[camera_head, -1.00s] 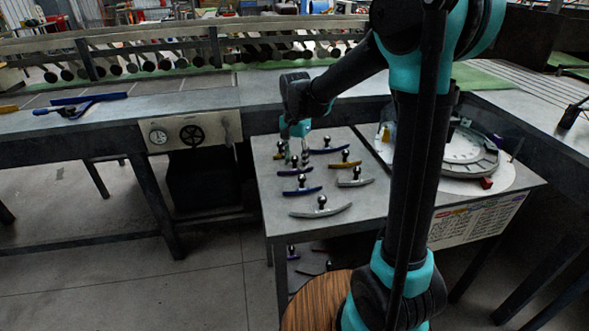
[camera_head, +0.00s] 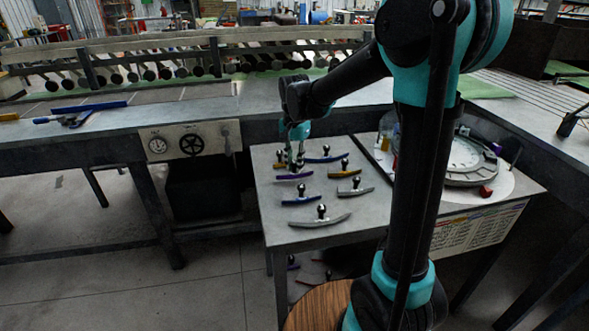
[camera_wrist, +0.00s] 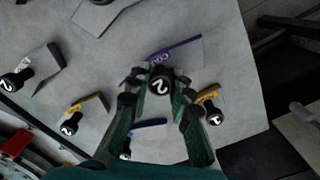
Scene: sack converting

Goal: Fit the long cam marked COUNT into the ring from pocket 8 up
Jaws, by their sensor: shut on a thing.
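A purple cam (camera_wrist: 175,49) with white lettering, only partly readable, lies under my gripper (camera_wrist: 158,84) in the wrist view. Whether the cam touches the table is hard to tell. The grey ring (camera_head: 468,163) is on the table's right side, partly hidden by my arm; its pocket numbers are too small to read.
Other knobbed cams stand close by on the side table (camera_head: 272,225): a blue one (camera_head: 322,160), a yellow one (camera_head: 343,174), a small silver one (camera_head: 355,190), another blue one (camera_head: 300,200) and a long silver one (camera_head: 320,221). A red block (camera_head: 486,191) is beside the ring.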

